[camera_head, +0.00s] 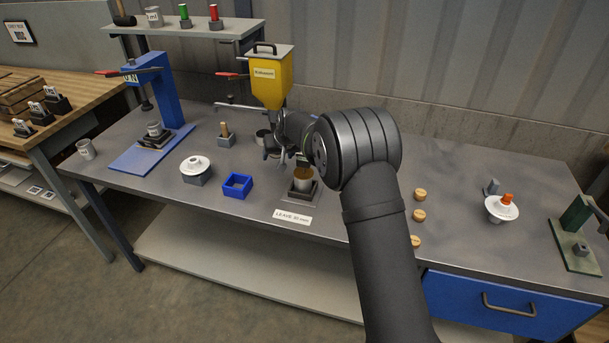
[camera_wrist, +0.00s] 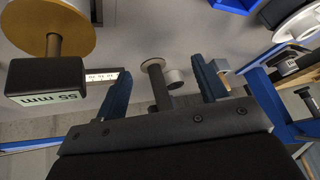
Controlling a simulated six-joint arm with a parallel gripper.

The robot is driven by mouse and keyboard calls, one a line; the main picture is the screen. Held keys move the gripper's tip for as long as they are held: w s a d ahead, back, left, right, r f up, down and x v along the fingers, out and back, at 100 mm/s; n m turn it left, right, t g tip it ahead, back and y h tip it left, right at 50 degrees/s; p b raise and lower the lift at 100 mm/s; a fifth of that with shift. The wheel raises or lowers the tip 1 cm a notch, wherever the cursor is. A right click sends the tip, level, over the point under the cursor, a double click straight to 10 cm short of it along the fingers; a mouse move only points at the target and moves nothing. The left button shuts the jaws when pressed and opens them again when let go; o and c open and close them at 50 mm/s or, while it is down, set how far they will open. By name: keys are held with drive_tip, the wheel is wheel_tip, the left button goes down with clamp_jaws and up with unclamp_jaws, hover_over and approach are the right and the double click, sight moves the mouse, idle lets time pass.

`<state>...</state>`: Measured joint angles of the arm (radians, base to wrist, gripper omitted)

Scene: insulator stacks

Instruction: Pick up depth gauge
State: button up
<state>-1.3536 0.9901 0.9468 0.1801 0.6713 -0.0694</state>
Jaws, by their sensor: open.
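A black block marked 55 mm, on a short rod above a round tan disc, looks like the depth gauge (camera_wrist: 45,83); it is at the upper left of the wrist view, outside my fingers. In the head view, a dark and tan part of it seems to show over the cup (camera_head: 303,185) in a dark holder, close beside my gripper (camera_head: 283,155). My gripper (camera_wrist: 160,65) is open, with no object visibly held. A dark post with a round light base shows between the fingers in the wrist view; contact cannot be told. My arm hides part of this area.
The yellow hopper (camera_head: 270,78) stands behind my gripper. Several tan pieces and another insulator (camera_head: 501,208) lie right.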

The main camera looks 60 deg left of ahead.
drive_tip(key=s+r+y, duration=0.4)
drive_tip(key=s, duration=0.4)
drive_tip(key=m+t+h, duration=0.1)
drive_tip(key=m+t, duration=0.5)
drive_tip(key=t, duration=0.4)
approach(302, 163)
drive_tip(key=shift+g, duration=0.3)
drive_tip(key=x, duration=0.5)
drive_tip(key=shift+w+a+r, duration=0.15)
drive_tip(key=shift+w+a, duration=0.1)
drive_tip(key=shift+w, duration=0.1)
drive_tip(key=shift+x, duration=2.65)
drive_tip(key=shift+d, duration=0.15)
clamp_jaws()
